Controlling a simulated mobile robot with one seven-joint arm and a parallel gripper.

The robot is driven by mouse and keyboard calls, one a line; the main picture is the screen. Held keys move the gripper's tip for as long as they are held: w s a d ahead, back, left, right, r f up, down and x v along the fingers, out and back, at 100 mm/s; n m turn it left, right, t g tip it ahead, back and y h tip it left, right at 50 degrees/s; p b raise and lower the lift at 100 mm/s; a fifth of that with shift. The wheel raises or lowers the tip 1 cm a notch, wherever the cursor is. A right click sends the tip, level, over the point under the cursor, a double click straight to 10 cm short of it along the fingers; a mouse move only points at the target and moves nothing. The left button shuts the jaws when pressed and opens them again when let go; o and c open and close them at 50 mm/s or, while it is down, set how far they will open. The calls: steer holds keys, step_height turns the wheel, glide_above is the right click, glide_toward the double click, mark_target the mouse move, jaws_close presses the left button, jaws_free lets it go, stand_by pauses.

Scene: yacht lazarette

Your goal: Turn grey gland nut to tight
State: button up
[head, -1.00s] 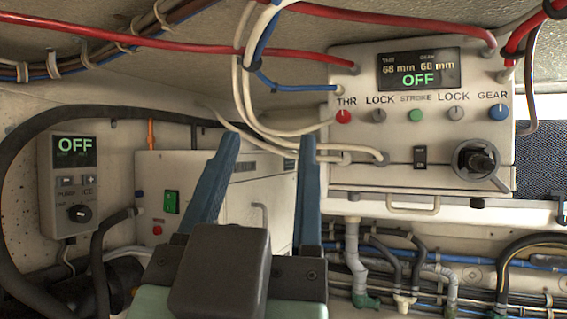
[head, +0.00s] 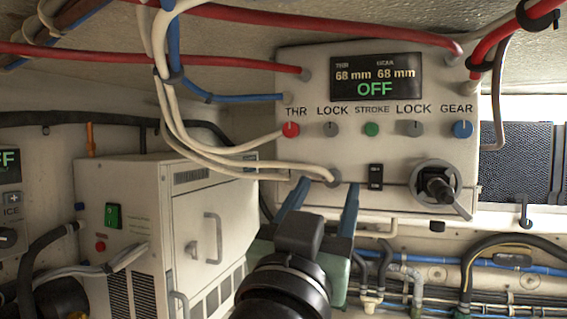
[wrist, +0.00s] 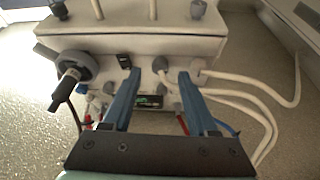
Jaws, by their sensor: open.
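A grey gland nut (head: 333,176) sits on the lower front face of the white control box (head: 300,70), where a white cable enters. It also shows in the wrist view (wrist: 160,64), between the lines of my two fingers. A paler cable fitting (wrist: 198,66) is beside it, close to the right finger. My gripper (head: 326,186) is open, with its two blue fingers apart just below and in front of the nut. In the wrist view my gripper (wrist: 160,75) holds nothing. I cannot tell whether either finger touches the nut.
White cables (head: 225,152) loop down the box's left side. A black-handled lever (head: 438,188) projects at the lower right, and a black rocker switch (head: 376,177) sits between it and the nut. A white cabinet (head: 180,210) stands left. Hoses and pipes (head: 410,275) run below.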

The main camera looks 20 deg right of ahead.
mark_target(333, 178)
steer(key=shift+p+x, duration=0.35)
steer(key=shift+x, duration=0.9)
jaws_close()
